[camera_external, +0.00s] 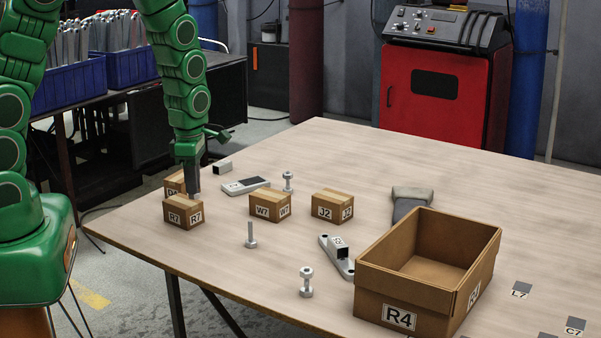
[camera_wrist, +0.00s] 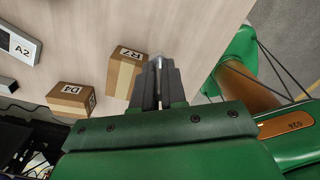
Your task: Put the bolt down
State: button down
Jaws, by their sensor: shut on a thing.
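My gripper (camera_external: 192,185) points down at the left part of the table, by the carton R7 (camera_external: 183,214). In the wrist view its fingers (camera_wrist: 158,84) are closed on a slim silver piece, the bolt (camera_wrist: 158,62), of which only a small part shows between the tips. The carton R7 (camera_wrist: 126,72) is just left of the fingers there. The held bolt is hardly visible in the external view, and I cannot tell whether it touches anything. Another bolt (camera_external: 250,236) stands on its head on the table.
Cartons D4 (camera_wrist: 71,99), W7 (camera_external: 270,207) and J2 (camera_external: 332,206) stand nearby. Bolts with nuts (camera_external: 306,283) (camera_external: 288,181), plate A2 (camera_external: 246,186), a bracket (camera_external: 335,262) and open box R4 (camera_external: 400,315) are on the table (camera_external: 440,165). Its left edge is close; the back right is clear.

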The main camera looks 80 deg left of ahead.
jog(key=shift+s+d+r, duration=0.35)
jog(key=shift+s, duration=0.4)
jog(key=shift+s+d+r, duration=0.35)
jog(key=shift+s, duration=0.4)
jog(key=shift+s+d+r, duration=0.35)
jog(key=shift+s, duration=0.4)
jog(key=shift+w, duration=0.1)
